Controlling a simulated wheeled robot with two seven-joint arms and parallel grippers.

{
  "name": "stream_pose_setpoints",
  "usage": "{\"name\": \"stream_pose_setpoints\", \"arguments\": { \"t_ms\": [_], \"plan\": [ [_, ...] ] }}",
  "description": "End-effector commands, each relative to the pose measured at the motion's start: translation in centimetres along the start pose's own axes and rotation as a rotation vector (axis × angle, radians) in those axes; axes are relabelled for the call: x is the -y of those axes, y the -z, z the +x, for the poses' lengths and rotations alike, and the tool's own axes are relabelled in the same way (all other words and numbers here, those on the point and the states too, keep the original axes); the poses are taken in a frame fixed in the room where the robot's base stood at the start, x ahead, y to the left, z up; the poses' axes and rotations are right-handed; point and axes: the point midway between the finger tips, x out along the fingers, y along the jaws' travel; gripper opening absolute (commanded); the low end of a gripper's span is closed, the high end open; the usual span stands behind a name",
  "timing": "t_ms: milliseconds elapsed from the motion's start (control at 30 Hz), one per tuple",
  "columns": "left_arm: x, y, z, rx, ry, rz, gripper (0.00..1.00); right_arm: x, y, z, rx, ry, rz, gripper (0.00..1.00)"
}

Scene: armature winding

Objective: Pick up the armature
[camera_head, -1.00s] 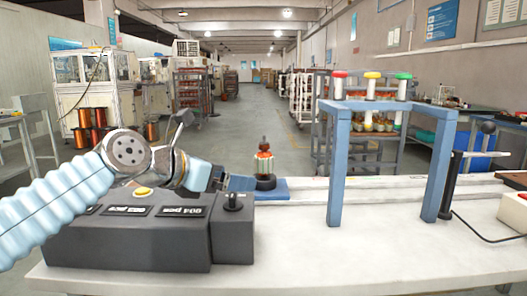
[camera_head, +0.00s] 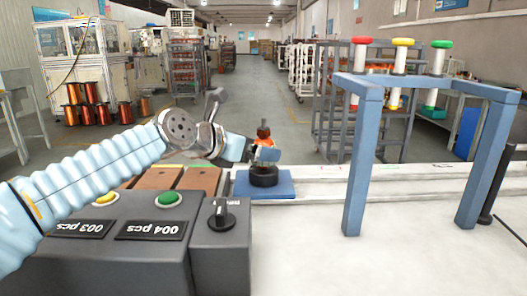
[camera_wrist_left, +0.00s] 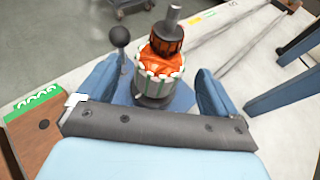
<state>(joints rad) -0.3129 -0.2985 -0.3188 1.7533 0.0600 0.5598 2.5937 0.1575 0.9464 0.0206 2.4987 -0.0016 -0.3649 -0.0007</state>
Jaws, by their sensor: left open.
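The armature (camera_head: 264,136), with orange windings and a dark top, stands upright in a black round holder (camera_head: 264,176) on a blue plate (camera_head: 283,190). In the left wrist view the armature (camera_wrist_left: 160,62) shows its shaft, copper-coloured commutator, orange coils and pale slotted core. My left gripper (camera_head: 258,152) is at the armature, its blue finger partly covering it in the head view. In the wrist view its two fingers (camera_wrist_left: 155,90) are apart, one on each side of the armature, with gaps visible. My right gripper is out of view.
The white table (camera_head: 290,250) is clear in front.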

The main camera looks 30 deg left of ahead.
Motion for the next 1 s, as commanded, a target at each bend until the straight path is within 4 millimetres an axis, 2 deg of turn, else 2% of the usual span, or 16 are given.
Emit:
{"name": "stream_pose_setpoints", "arguments": {
  "t_ms": [400,667,1000],
  "plan": [
    [-0.1,0.3,5.3,-0.001,0.002,0.001,0.93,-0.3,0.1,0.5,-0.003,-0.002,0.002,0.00],
    [-0.2,0.2,5.4,0.001,0.000,0.000,0.91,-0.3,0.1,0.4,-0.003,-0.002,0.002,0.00],
    [-0.2,0.2,5.4,0.000,0.000,0.000,0.39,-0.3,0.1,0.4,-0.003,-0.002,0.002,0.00]
  ]
}}
